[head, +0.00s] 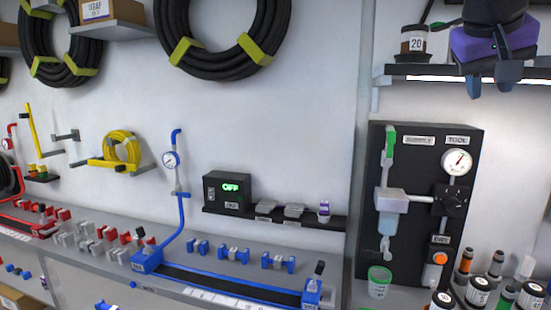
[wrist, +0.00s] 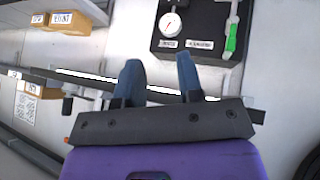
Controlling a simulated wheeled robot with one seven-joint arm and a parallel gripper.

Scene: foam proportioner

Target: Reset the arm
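My gripper (head: 494,76) hangs at the upper right of the head view, purple and black with two blue fingers pointing down. In the wrist view its two blue fingers (wrist: 160,82) stand apart with a clear gap and nothing between them. It is in front of the lit shelf, above the black proportioner panel (head: 408,235). The panel carries a white gauge (head: 457,162), a green-handled part (head: 388,145), a black knob (head: 450,201) and an orange button (head: 440,258). The panel also shows upside down at the top of the wrist view (wrist: 205,52).
A jar marked 20 (head: 414,40) stands on the shelf (head: 400,70) left of my gripper. Several bottles (head: 478,290) and a green-rimmed cup (head: 379,282) stand below the panel. A blue rail fixture (head: 230,285) runs along the left bench. A black box reads OFF (head: 228,192).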

